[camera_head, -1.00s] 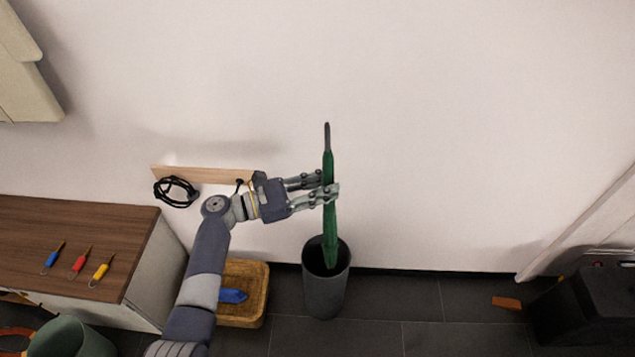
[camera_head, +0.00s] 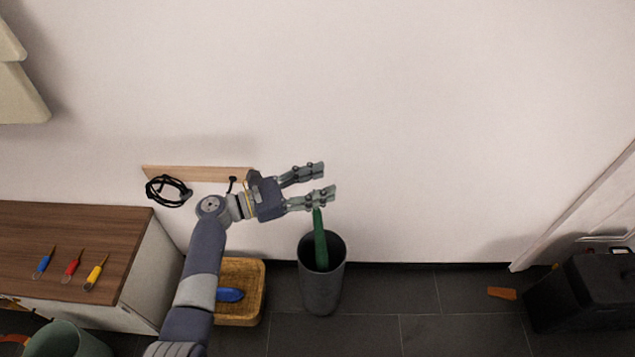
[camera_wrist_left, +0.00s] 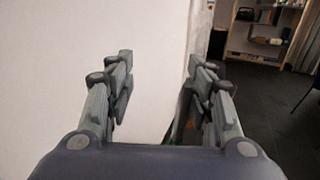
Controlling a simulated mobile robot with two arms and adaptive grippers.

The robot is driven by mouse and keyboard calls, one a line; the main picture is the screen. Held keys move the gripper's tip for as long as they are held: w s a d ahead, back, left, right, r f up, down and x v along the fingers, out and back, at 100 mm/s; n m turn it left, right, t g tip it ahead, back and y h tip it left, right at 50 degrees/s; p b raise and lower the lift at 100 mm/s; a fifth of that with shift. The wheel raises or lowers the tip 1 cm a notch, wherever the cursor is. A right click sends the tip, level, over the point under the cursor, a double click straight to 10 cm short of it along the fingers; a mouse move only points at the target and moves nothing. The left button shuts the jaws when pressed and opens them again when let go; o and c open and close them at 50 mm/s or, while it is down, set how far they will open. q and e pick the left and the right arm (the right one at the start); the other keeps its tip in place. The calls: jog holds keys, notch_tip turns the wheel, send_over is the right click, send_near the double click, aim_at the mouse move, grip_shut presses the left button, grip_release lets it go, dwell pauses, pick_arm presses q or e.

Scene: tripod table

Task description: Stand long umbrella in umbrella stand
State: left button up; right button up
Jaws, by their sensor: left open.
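The long green umbrella (camera_head: 321,243) stands with its lower part inside the dark grey umbrella stand (camera_head: 322,290) on the floor by the wall. It leans slightly, and its visible top ends just under my left gripper's lower finger. My left gripper (camera_head: 330,182) is open and empty above the stand, with its fingers spread apart. My right gripper is not in view.
A wooden cabinet (camera_head: 134,267) with several coloured tools stands at the left. A wicker basket (camera_head: 258,292) holding a blue item is left of the stand. A wooden rack (camera_head: 200,174) with a black cable coil hangs on the wall. A black case (camera_head: 585,295) is far right.

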pick_arm(q)
jog(key=shift+a+f, duration=0.1)
jog(key=v, duration=1.2)
dwell(0.5)
